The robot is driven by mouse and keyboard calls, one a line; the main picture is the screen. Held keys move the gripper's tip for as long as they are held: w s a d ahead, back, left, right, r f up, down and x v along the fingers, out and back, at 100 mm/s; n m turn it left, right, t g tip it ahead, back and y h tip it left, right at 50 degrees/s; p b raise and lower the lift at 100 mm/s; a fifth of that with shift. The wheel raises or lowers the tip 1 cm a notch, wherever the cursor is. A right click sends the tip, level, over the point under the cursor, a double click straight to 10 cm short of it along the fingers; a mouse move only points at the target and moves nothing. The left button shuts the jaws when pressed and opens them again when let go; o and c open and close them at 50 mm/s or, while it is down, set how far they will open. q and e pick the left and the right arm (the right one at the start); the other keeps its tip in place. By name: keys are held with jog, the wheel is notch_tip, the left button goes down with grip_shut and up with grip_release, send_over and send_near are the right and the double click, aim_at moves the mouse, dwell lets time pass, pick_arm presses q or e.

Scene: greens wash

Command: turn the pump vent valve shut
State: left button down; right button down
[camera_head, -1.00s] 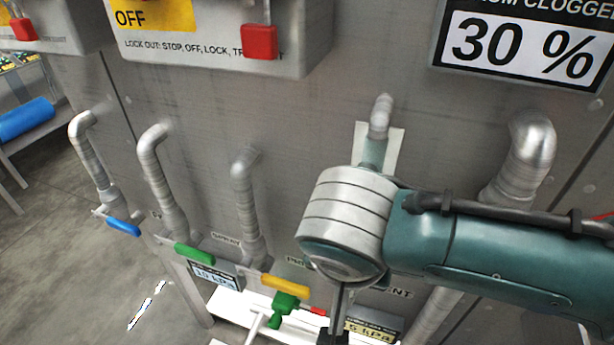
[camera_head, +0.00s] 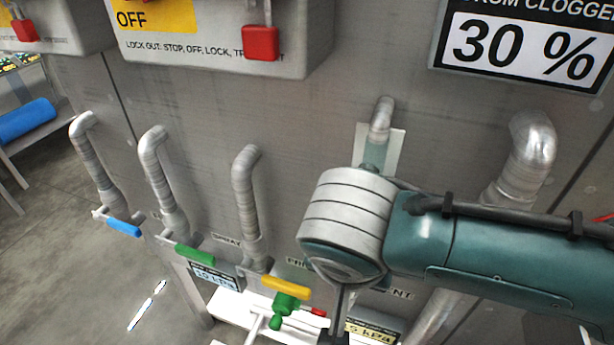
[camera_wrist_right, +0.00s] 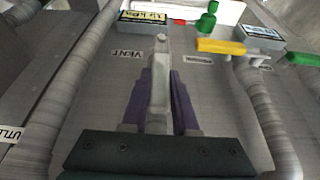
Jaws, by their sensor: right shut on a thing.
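The vent valve (camera_wrist_right: 160,75) shows in the right wrist view as a slim grey part with a rounded end, just right of the VENT label (camera_wrist_right: 128,53). My right gripper (camera_wrist_right: 160,92) is shut on it, with one dark purple finger on each side. Its coloured lever, if it has one, is not clear there. In the head view my right arm and wrist cover the valve and most of the VENT label. Only a dark part of my right gripper (camera_head: 333,338) shows at the bottom edge. My left gripper is not in view.
Blue (camera_head: 124,227), green (camera_head: 195,255) and yellow (camera_head: 286,288) valve levers sit left of my right arm. A green fitting (camera_head: 283,310) and a small red piece (camera_head: 318,312) are close to my gripper. A thick pipe (camera_head: 525,155) stands at right.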

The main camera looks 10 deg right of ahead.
jog(key=shift+s+d+r+p, duration=0.15)
jog(key=shift+s+d+p, duration=0.1)
jog(key=shift+p, duration=0.4)
jog(key=shift+s+d+f+m+t+y+p, duration=0.2)
jog(key=shift+s+d+f+m+t+y, duration=0.15)
jog(key=shift+d+t+y, duration=0.4)
jog(key=shift+s+d+f+m+t+y+p, duration=0.15)
jog(key=shift+s+d+f+t+y, duration=0.15)
jog(key=shift+s+d+t+y, duration=0.5)
jog(key=shift+d+f+m+t+y+p, duration=0.25)
jog(key=shift+t+y, duration=0.3)
jog(key=shift+y, duration=0.5)
jog(key=c, duration=0.7)
grip_release()
